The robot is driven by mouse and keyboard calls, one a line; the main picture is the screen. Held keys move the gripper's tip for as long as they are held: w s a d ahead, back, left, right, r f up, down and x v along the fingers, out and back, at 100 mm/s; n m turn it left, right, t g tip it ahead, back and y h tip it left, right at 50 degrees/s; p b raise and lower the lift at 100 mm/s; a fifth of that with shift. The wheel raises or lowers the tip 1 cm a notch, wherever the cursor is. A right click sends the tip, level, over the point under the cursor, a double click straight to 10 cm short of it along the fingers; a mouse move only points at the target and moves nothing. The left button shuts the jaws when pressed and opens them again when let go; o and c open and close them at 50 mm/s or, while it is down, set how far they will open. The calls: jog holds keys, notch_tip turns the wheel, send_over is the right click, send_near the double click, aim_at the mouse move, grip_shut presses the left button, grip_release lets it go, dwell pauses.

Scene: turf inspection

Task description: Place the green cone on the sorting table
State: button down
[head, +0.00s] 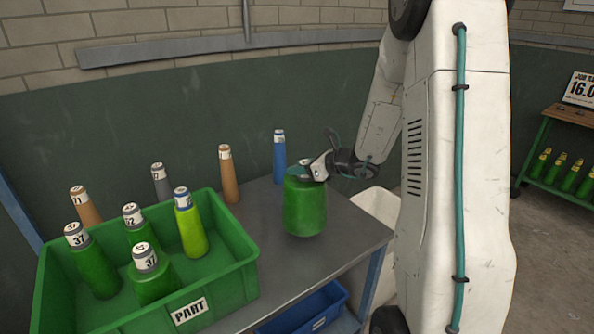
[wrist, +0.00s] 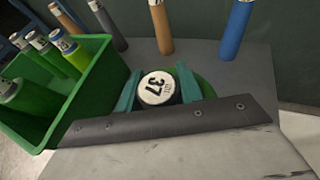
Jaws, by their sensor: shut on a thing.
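A green cone (head: 304,208) is upright in my gripper (head: 307,172), over the right part of the grey sorting table (head: 285,262). I cannot tell whether its base touches the table top. In the wrist view its white cap marked 37 (wrist: 157,87) sits between the two teal fingers of my gripper (wrist: 160,86), which are shut on its neck. The cone's green body shows only partly there, behind the fingers.
A green crate (head: 235,283) labelled PART holds several green cones on the left. Brown cones (head: 229,178), a grey cone (head: 161,183) and a blue cone (head: 279,158) stand along the back. A blue bin (head: 310,308) sits below the table. Table room is clear between crate and held cone.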

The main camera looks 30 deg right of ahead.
jog(key=shift+w+d, duration=0.2)
jog(key=shift+d, duration=0.15)
jog(key=shift+f, duration=1.65)
jog(key=c, duration=0.9)
grip_release()
jog(key=shift+a+f, duration=0.1)
jog(key=shift+f, duration=0.05)
